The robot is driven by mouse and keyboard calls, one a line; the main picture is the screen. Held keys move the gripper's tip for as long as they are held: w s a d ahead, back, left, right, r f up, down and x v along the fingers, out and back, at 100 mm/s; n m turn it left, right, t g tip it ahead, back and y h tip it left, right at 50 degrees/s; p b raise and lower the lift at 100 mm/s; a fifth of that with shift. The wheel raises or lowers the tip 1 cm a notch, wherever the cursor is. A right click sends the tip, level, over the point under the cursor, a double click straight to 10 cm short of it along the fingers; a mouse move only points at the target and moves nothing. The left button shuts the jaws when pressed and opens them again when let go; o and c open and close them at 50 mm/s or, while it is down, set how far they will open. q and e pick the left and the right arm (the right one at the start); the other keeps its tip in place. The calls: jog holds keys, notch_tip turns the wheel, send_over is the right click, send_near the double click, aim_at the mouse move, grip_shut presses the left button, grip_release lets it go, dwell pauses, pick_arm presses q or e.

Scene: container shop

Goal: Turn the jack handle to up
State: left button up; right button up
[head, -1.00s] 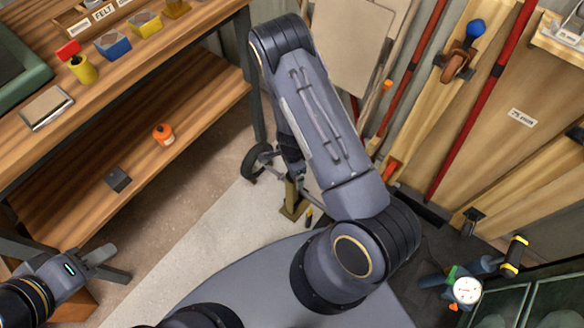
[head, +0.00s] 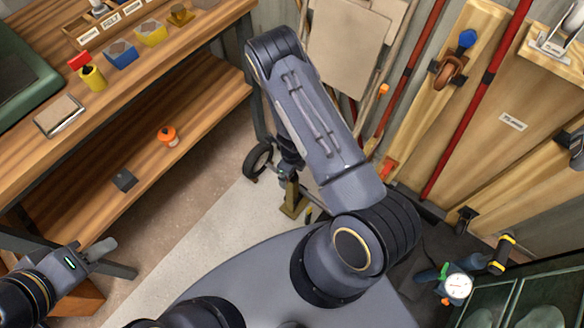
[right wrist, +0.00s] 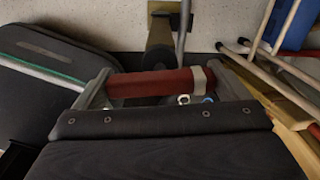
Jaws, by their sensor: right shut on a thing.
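In the right wrist view, a red jack handle grip (right wrist: 150,83) lies crosswise between the fingers of my right gripper (right wrist: 158,86). The gripper is shut on it. A pale band sits at the grip's right end. A brass-coloured post (right wrist: 158,45) stands behind the grip. In the head view, the brass-coloured jack base (head: 293,203) shows on the floor beside my right forearm. The arm hides most of the jack, its handle and the right gripper. My left gripper (head: 98,251) is at the lower left by the shelf, away from the jack. Its finger gap is unclear.
A wooden workbench (head: 190,62) with a lower shelf fills the left. A black wheel (head: 258,160) is near the jack. Boards and red poles (head: 465,120) lean at the right. A gauge (head: 457,287) sits lower right. Pale floor (head: 200,235) is open between.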

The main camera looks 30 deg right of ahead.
jog(key=m+p, duration=0.3)
jog(key=m, duration=0.2)
jog(key=shift+r+m, duration=0.15)
jog(key=shift+m, duration=0.15)
jog(key=m+p, duration=0.2)
jog(key=m, duration=0.2)
jog(key=shift+m, duration=0.3)
jog(key=m+p, duration=0.1)
jog(key=m, duration=0.8)
jog(key=shift+m, duration=0.3)
jog(key=o, duration=0.6)
notch_tip(320, 180, up, 8)
jog(key=shift+f+p, duration=0.25)
jog(key=shift+p, duration=0.9)
